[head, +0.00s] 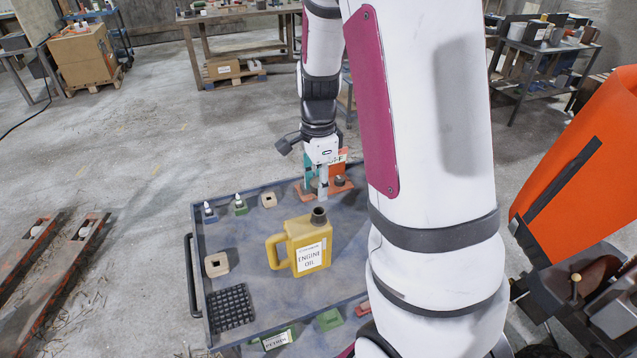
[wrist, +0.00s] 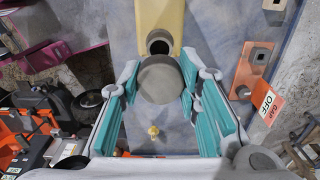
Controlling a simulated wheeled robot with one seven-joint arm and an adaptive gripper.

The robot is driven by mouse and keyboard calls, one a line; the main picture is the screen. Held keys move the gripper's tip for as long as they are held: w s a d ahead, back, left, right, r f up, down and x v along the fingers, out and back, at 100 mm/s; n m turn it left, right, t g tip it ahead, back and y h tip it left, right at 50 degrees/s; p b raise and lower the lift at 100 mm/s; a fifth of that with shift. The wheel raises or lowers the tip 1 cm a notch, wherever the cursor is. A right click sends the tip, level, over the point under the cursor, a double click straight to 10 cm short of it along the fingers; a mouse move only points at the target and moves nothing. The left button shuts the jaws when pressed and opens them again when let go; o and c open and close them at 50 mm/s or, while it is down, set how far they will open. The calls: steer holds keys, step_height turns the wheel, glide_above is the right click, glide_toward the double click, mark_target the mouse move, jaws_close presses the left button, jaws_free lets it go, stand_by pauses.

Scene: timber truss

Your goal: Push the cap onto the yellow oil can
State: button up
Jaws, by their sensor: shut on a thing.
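The yellow oil can (head: 298,247), labelled engine oil, stands upright on the blue-grey cart top in the head view. Its dark neck (head: 319,215) points up. In the wrist view the can (wrist: 160,14) is at the top, and its open neck (wrist: 159,43) shows a dark hole. The cap (wrist: 160,80), a grey disc, sits between the teal fingers of my gripper (wrist: 160,84), which is shut on it. It is apart from the can's opening as far as I can tell, overlapping the neck's near edge. In the head view my gripper (head: 322,192) is behind the can; the cap is not clear there.
An orange plate (wrist: 252,72) with square fittings and an orange-white tag (wrist: 264,103) lies right of my gripper. The cart (head: 235,275) also carries a black grid (head: 230,307), a wooden block with a hole (head: 216,265) and small bottles. Cart top left of the can is partly clear.

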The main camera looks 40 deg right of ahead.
steer(key=shift+f+b, duration=0.95)
steer(key=shift+f, duration=1.55)
steer(key=shift+f, duration=0.4)
steer(key=o, duration=0.9)
steer(key=shift+r+p, duration=1.8)
steer(key=shift+r, duration=1.15)
